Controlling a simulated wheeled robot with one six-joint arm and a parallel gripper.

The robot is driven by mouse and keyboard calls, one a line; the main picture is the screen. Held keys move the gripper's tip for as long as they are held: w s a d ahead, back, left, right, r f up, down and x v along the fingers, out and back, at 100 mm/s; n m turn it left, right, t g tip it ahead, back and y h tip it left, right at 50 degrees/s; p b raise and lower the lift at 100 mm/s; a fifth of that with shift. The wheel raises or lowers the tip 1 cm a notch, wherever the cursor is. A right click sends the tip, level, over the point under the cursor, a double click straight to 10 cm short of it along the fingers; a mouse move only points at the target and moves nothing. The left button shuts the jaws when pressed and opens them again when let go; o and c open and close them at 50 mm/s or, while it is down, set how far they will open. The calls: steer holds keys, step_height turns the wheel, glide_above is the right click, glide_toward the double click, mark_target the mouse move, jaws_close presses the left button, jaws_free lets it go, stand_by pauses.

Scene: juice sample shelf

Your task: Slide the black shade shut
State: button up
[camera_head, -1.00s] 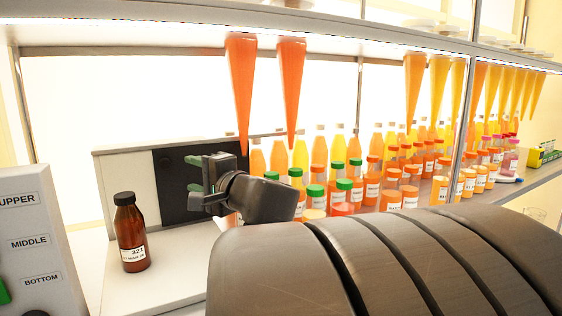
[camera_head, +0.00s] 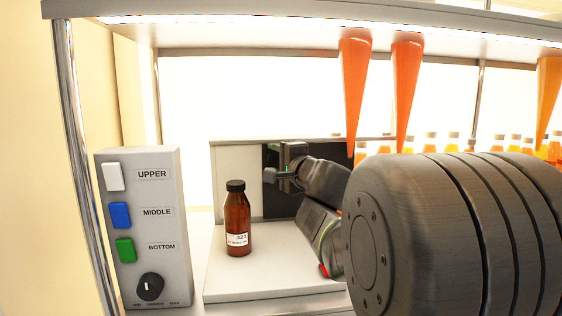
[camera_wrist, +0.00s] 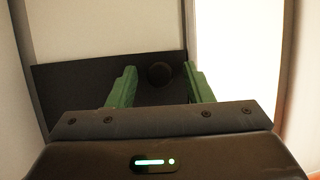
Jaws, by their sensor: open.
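The black shade (camera_head: 281,204) is a dark flat panel on the right part of the low back wall, behind the pale platform. My arm hides its right part in the head view. In the wrist view the shade (camera_wrist: 75,88) spans the middle, with a round dark knob (camera_wrist: 160,74) standing on it. My gripper (camera_head: 270,172) is in front of the shade's upper left part. Its green fingers (camera_wrist: 156,84) are open, one to each side of the knob in the picture. Contact with the knob cannot be told.
A brown bottle (camera_head: 238,217) with a black cap stands on the platform (camera_head: 270,281), left of my gripper. A grey control box (camera_head: 170,200) with buttons and a dial is at the left. Orange cones (camera_head: 355,90) hang from the shelf above; juice bottles (camera_head: 452,142) stand at the right.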

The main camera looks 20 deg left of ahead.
jaws_close()
steer(key=shift+s+a, duration=0.55)
steer(key=shift+a, duration=0.35)
steer(key=shift+s+a, duration=0.55)
steer(key=shift+a, duration=0.35)
jaws_free()
steer(key=shift+d, duration=0.1)
steer(key=p+v, duration=0.3)
steer(key=v, duration=1)
steer(key=shift+s+d, duration=0.25)
steer(key=shift+s, duration=0.05)
steer(key=shift+p, duration=0.3)
